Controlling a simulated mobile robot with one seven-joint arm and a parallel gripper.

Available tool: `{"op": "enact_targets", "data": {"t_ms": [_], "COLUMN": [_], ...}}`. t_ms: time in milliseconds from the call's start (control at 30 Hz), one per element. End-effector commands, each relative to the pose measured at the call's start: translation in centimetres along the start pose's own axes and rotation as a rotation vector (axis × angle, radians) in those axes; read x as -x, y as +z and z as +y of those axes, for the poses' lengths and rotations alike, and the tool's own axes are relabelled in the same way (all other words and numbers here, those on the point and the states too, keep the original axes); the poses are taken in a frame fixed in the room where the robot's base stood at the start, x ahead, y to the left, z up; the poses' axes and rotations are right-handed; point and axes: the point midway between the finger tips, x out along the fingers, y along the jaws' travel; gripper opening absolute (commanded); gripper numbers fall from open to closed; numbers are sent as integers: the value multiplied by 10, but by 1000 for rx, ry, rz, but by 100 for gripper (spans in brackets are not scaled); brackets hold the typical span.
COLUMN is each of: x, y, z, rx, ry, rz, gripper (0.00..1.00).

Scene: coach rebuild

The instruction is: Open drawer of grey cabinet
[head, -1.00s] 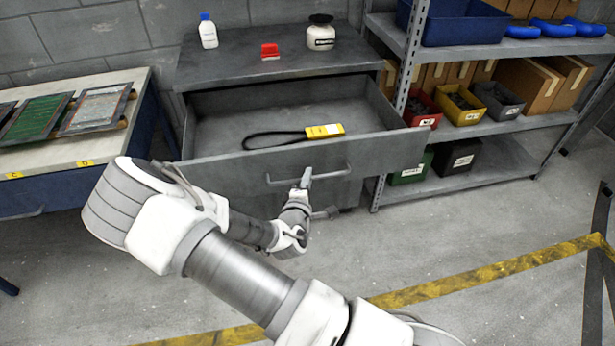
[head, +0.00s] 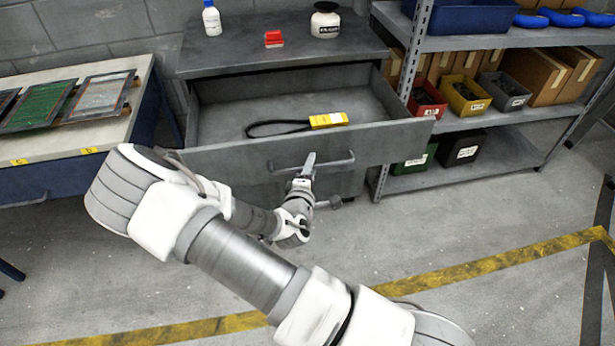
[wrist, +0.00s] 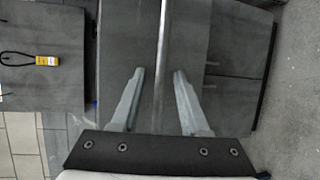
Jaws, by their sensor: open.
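The grey cabinet (head: 335,62) stands against the wall, and its top drawer (head: 240,158) is pulled out far enough to show its inside. A yellow tag with a black loop (head: 328,120) lies in the drawer; it also shows in the wrist view (wrist: 47,61). The drawer's bar handle (head: 343,162) is on the front face. My gripper (head: 309,156) is open at the handle. In the wrist view, the fingers of my gripper (wrist: 159,71) appear one on each side of the handle bar (wrist: 161,35). Whether they touch it I cannot tell.
A white bottle (head: 211,20), a red item (head: 274,39) and a jar (head: 325,22) stand on the cabinet. A shelf with bins (head: 468,97) stands close on the right, a workbench (head: 60,148) on the left. The floor (head: 430,225) at the front right is clear.

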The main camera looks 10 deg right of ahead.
Motion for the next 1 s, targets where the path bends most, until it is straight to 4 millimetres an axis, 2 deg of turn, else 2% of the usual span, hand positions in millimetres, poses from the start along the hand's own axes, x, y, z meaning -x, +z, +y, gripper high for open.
{"op": "enact_targets", "data": {"t_ms": [167,500,700,833,1000], "x": [24,106,146,162,172], "y": [-2,-2,-1,-1,0], "z": [1,1,1,1,0], "rx": [1,1,1,1,1], "ry": [-1,-2,-1,-1,-1], "rz": [4,6,5,4,2], "gripper": [45,45,45,45,45]}}
